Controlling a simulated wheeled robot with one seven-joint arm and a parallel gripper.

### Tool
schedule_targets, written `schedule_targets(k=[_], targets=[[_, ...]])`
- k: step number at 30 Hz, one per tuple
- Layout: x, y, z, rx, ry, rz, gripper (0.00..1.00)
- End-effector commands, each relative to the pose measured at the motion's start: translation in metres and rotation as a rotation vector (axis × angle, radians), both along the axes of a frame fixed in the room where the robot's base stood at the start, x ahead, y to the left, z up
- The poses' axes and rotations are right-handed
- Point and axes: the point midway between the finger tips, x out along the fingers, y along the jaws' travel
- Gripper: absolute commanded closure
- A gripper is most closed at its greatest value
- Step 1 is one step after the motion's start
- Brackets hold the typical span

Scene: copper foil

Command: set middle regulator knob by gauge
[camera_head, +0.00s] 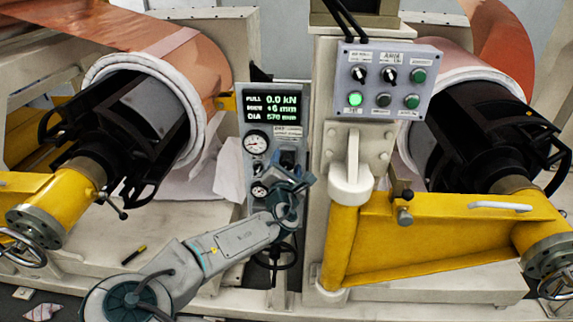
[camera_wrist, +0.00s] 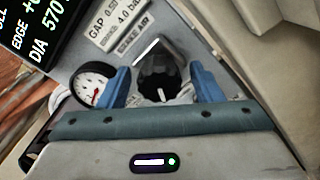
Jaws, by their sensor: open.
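A black regulator knob (camera_wrist: 157,88) with a white pointer mark sits between the two blue fingers of my gripper (camera_wrist: 162,84) in the wrist view. The fingers are apart, one on each side of the knob; I cannot tell whether either touches it. A round gauge (camera_wrist: 94,86) with a red needle is just left of the left finger, partly hidden by it. A label (camera_wrist: 128,28) above reads brake air and 4.0 bar. In the head view, my gripper (camera_head: 290,184) is at the grey panel (camera_head: 247,165) and hides part of it, including the lower knobs.
The panel's display (camera_head: 273,108) reads pull 0.0 kN and dia 570 mm. Another gauge (camera_head: 257,142) sits below it. A button box (camera_head: 387,80) with a lit green button is at upper right. A yellow arm (camera_head: 430,240) stands right of my gripper, a copper roll (camera_head: 185,55) at left.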

Motion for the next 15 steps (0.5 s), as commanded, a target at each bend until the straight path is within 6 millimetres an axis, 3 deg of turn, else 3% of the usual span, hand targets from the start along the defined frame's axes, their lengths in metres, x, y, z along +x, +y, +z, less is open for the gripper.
schedule_targets(k=[1,5,15], targets=[[-0.0001,0.0000,0.0000,0.000,0.000,0.000,0.46],[-0.0002,-0.0001,-0.0001,0.000,0.000,0.000,0.82],[-0.0004,-0.0002,-0.0011,0.028,0.000,-0.001,0.85]])
